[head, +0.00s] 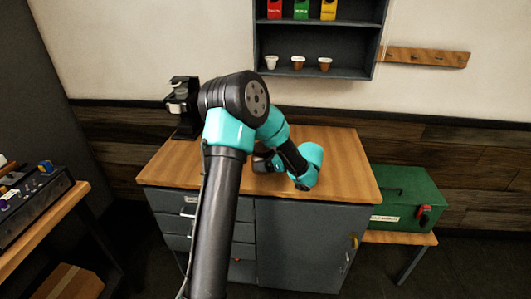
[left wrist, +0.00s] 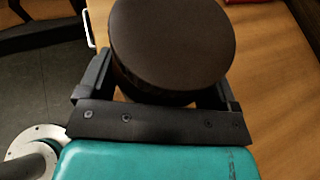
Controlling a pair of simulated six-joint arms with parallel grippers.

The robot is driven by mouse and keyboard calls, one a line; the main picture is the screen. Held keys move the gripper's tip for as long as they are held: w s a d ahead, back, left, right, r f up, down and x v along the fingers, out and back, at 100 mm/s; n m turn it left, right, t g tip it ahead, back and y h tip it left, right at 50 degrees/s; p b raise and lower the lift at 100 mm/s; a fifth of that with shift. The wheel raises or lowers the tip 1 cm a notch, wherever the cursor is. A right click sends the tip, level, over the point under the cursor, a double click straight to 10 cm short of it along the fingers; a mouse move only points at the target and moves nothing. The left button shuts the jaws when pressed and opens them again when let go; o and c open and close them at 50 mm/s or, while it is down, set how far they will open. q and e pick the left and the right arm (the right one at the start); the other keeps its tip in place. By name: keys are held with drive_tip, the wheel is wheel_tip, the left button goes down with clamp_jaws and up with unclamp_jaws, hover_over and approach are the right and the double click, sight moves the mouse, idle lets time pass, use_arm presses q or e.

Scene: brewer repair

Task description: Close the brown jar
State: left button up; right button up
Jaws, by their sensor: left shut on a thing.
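A round, dark brown, flat-topped piece (left wrist: 172,42), which looks like the top of the brown jar, sits between the fingers of my left gripper (left wrist: 160,92) in the left wrist view. A strip of brown side shows under its rim. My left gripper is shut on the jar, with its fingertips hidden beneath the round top. I cannot tell whether the fingers hold the lid or the body. In the head view my own arm mostly hides this gripper and the jar, over the wooden cabinet top (head: 335,165). My right gripper is not in view.
A black brewer-like device (head: 183,105) stands at the cabinet's back left. A wall shelf (head: 340,90) holds small cups (head: 298,63) and coloured packs (head: 301,9). A green toolbox (head: 400,195) sits on a low bench at right. The cabinet top's right side is clear.

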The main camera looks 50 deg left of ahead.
use_arm(q)
drive_tip(key=s+d, duration=0.2)
drive_tip(key=d, duration=0.1)
drive_tip(key=s+d, duration=0.1)
drive_tip(key=s, duration=0.1)
drive_tip(key=shift+d+r, duration=0.2)
drive_tip(key=shift+r, duration=0.1)
idle(0.4)
drive_tip(key=w+d+m+t, duration=0.1)
drive_tip(key=w+d, duration=0.1)
drive_tip(key=d, duration=0.1)
drive_tip(key=w+d+m+t, duration=0.1)
drive_tip(key=w+d+t, duration=0.1)
drive_tip(key=w+d, duration=0.1)
drive_tip(key=w+d+f+m+t, duration=0.1)
drive_tip(key=w+d+m+t, duration=0.1)
drive_tip(key=shift+w+d+f+y, duration=0.1)
drive_tip(key=shift+w+d+y, duration=0.05)
drive_tip(key=shift+d+y, duration=0.25)
drive_tip(key=w+d+f+m+t+h, duration=0.1)
drive_tip(key=d+m+t+h, duration=0.3)
drive_tip(key=d, duration=1.4)
drive_tip(key=w+d+f+m+t+h, duration=0.2)
drive_tip(key=d+m+t, duration=0.6)
drive_tip(key=d, duration=1)
drive_tip(key=w+m+h, duration=0.2)
drive_tip(key=h, duration=0.1)
drive_tip(key=shift+d+f+h, duration=0.25)
drive_tip(key=shift+d+h, duration=0.05)
drive_tip(key=shift+d, duration=0.05)
